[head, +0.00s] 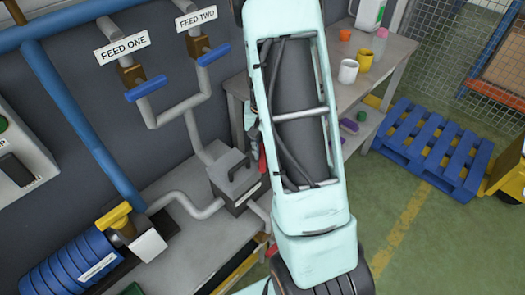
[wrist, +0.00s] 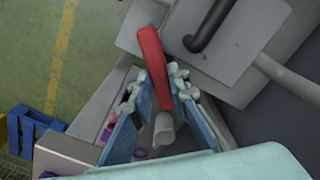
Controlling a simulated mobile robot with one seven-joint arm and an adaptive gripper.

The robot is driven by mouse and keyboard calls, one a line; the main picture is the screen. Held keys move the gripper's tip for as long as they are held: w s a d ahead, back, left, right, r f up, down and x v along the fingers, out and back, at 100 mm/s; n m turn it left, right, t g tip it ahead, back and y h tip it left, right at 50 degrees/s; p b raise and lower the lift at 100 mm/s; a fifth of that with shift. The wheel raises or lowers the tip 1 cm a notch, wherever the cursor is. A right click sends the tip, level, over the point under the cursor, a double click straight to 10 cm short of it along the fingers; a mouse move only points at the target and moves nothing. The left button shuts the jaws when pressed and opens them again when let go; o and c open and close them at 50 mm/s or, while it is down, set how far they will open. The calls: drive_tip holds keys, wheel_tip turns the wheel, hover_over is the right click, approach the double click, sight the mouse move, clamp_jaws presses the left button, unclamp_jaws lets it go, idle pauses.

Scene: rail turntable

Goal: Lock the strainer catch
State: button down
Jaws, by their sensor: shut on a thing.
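The strainer is a grey box (head: 228,172) with a dark handle on its lid, at the middle of the head view on the pipe run. It also shows in the wrist view (wrist: 235,45) at the top right. The catch is a red lever (wrist: 153,60) beside the box. My gripper (wrist: 164,88) is shut on the red catch, with its lower part between the blue finger pads. In the head view only a sliver of the red catch (head: 262,166) shows; my arm hides most of it and the gripper. I cannot tell whether the catch is fully seated.
Two blue-handled valves, FEED ONE (head: 146,90) and FEED TWO (head: 212,54), stand on the wall pipes. A bench (head: 395,48) with mugs is behind my arm. A blue pallet (head: 433,148) lies right. A yellow-handled valve (head: 115,218) and blue cylinder (head: 75,268) are lower left.

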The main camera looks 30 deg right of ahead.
drive_tip(key=m, duration=0.4)
drive_tip(key=shift+r+m+p, duration=0.1)
drive_tip(key=shift+m+p, duration=0.65)
drive_tip(key=shift+m, duration=1.55)
drive_tip(key=c, duration=1.8)
unclamp_jaws()
drive_tip(key=shift+c, duration=0.2)
wheel_tip(320, 180, up, 12)
